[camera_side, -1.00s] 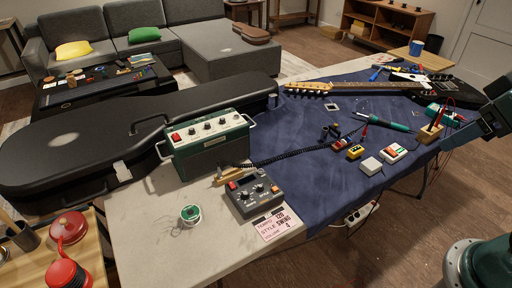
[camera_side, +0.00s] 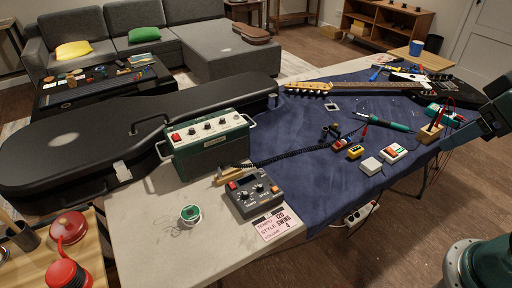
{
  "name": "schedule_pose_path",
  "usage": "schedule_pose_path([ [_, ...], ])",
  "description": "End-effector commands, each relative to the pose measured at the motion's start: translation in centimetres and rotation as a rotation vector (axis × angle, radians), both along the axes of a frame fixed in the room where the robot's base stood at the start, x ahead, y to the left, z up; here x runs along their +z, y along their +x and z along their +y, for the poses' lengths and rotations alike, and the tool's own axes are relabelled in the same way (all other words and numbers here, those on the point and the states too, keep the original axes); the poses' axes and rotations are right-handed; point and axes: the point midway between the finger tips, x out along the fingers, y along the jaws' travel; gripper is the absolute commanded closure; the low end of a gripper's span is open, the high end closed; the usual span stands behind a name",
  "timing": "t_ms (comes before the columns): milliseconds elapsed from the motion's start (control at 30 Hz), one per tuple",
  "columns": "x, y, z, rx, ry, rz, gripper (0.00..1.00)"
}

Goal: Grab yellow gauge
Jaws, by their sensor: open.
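The yellow gauge seems to be the small yellow block (camera_side: 355,152) with a dark face, lying on the blue cloth (camera_side: 310,170) right of centre. It is too small to read. My gripper (camera_side: 455,138) is at the right edge, partly cut off, with a dark end reaching left over the cloth's right side. It is open and apart from the yellow block, well to its right. Its fingertips are hard to make out.
A soldering iron (camera_side: 385,122) lies behind. A wooden block (camera_side: 430,133) stands near my gripper. A guitar (camera_side: 400,88) lies at the back.

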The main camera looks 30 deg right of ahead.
Motion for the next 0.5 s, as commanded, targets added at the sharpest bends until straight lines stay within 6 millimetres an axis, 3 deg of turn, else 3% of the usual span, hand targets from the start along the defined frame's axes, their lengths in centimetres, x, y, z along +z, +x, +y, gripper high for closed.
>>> schedule_pose_path([
  [33, 0.0, 0.0, 0.0, 0.0, 0.0, 0.0, 0.35],
  [100, 0.0, 0.0, 0.0, 0.0, 0.0, 0.0, 0.47],
  [500, 0.19, 0.32, 0.0, -0.01, 0.007, 0.004, 0.47],
])
